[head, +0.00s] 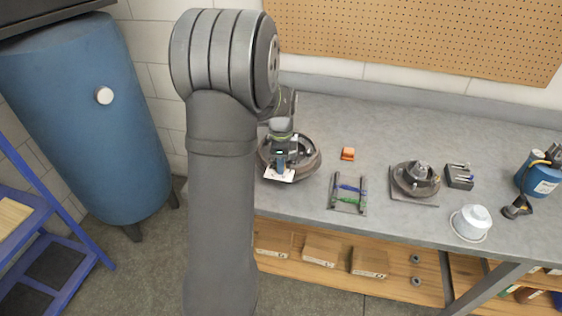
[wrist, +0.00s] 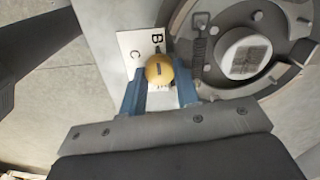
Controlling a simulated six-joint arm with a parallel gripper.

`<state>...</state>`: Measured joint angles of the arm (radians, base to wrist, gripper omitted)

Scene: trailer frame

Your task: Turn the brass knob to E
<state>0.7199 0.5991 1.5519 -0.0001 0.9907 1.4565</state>
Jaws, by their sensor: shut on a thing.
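The brass knob (wrist: 159,69) shows in the wrist view as a round yellow cap with a dark line on top. It sits on a white plate (wrist: 127,42) with black letters; B and C can be read, and other marks are partly covered. No E can be made out. My gripper (wrist: 160,77) has its two blue fingers on either side of the knob, shut on it. In the head view my gripper (head: 281,162) is low over the white plate (head: 276,177), and the knob is hidden there.
A round brake-like assembly (head: 308,161) with a spring (wrist: 198,50) is right beside the plate.

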